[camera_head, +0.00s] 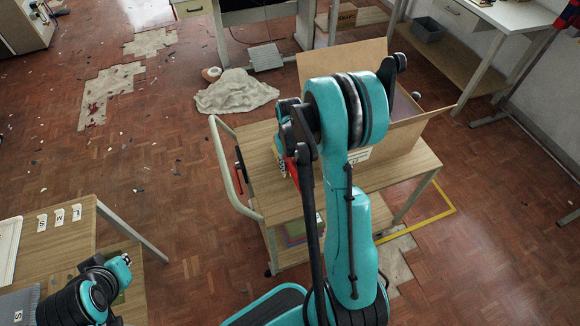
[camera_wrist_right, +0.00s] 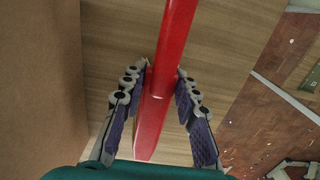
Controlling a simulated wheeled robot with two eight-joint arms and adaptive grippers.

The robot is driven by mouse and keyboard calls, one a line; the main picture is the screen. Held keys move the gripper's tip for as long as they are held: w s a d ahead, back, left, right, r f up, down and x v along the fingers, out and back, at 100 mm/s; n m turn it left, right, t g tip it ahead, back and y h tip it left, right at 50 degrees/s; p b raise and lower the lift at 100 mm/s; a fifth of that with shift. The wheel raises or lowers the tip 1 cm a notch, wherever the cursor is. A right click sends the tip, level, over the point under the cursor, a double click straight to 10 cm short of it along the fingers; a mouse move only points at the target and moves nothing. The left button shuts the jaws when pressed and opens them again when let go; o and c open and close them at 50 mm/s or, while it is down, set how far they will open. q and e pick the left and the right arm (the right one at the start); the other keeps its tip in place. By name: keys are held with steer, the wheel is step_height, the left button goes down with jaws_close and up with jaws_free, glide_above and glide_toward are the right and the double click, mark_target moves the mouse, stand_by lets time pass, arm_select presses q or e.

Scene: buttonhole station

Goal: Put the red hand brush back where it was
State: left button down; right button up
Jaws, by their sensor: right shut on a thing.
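The red hand brush (camera_wrist_right: 165,75) shows in the right wrist view as a long red bar between the fingers of my right gripper (camera_wrist_right: 161,100). My right gripper is shut on it, above a wooden surface. Its bristles cannot be made out. In the head view, a red strip (camera_head: 291,168) shows beside my right arm over the wooden trolley (camera_head: 262,190); my arm hides most of that gripper and the brush. My left arm's end (camera_head: 118,268) is at the lower left by a wooden table; its fingers cannot be made out.
An open cardboard box (camera_head: 400,135) stands on the trolley's right part. A black and red item (camera_head: 239,175) hangs at the trolley's left end, by the pale handle rail (camera_head: 221,165). A pale cloth heap (camera_head: 235,92) lies on the floor behind. The wooden table (camera_head: 70,235) stands at left.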

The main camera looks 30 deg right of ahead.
steer(key=shift+r, duration=0.1)
steer(key=shift+s+f+b, duration=0.1)
steer(key=shift+f+b, duration=0.5)
jaws_close()
steer(key=o, duration=1)
jaws_free()
